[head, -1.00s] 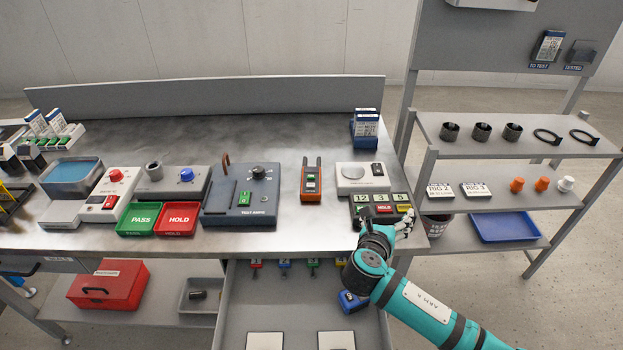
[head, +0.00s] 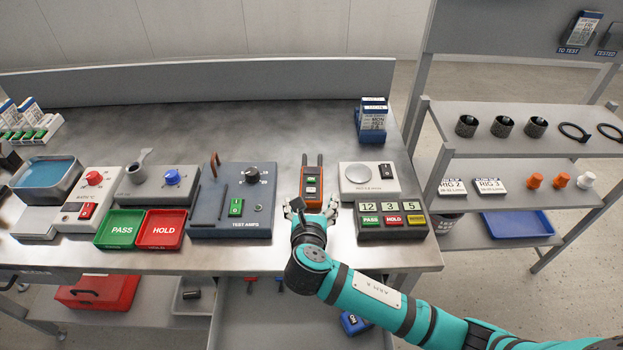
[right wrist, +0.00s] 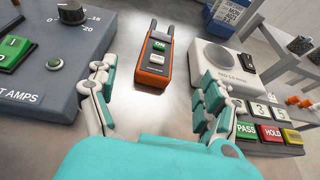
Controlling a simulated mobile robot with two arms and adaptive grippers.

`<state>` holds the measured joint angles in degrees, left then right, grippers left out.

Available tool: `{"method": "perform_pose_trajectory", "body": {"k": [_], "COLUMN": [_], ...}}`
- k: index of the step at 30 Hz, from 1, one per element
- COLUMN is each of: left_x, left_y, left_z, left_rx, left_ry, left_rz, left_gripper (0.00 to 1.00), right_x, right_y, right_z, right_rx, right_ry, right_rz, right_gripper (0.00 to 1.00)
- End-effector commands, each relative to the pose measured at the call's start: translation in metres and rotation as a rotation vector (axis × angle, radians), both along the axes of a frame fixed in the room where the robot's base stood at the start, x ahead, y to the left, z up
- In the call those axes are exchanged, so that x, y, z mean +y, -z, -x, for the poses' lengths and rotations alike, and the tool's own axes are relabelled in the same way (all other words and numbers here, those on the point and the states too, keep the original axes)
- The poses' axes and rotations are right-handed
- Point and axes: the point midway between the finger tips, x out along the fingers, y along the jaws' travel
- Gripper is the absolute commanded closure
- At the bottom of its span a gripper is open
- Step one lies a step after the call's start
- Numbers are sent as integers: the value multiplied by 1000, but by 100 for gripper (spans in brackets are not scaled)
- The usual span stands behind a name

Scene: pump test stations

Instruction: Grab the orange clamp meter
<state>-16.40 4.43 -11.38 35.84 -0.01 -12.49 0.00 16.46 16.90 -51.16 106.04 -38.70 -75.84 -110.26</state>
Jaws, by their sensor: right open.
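The orange clamp meter (head: 311,188) lies on the metal workbench (head: 285,150), its two dark jaws pointing to the back. It also shows in the right wrist view (right wrist: 155,58), ahead of the fingers and apart from them. My right gripper (head: 311,205) is open and empty at the meter's near end. In the right wrist view my right gripper (right wrist: 152,95) has its fingers spread to either side, with bare bench between them. The left gripper is not in view.
The dark blue test amps box (head: 210,205) stands close left of the meter. A white scale (head: 355,190) and a counter box (head: 375,232) stand close right. An open drawer (head: 250,320) lies below the bench edge. Shelves (head: 510,150) stand at the right.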

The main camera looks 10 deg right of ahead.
Motion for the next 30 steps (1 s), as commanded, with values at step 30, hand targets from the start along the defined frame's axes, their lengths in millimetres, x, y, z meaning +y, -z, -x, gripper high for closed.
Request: {"method": "perform_pose_trajectory", "body": {"k": [30], "left_x": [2], "left_y": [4], "left_z": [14], "left_rx": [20], "left_ry": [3], "left_rz": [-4], "left_gripper": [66], "right_x": [-30], "right_y": [49], "right_z": [-126], "right_rx": [0], "right_ry": [2], "right_rz": [-1], "right_gripper": [17]}}
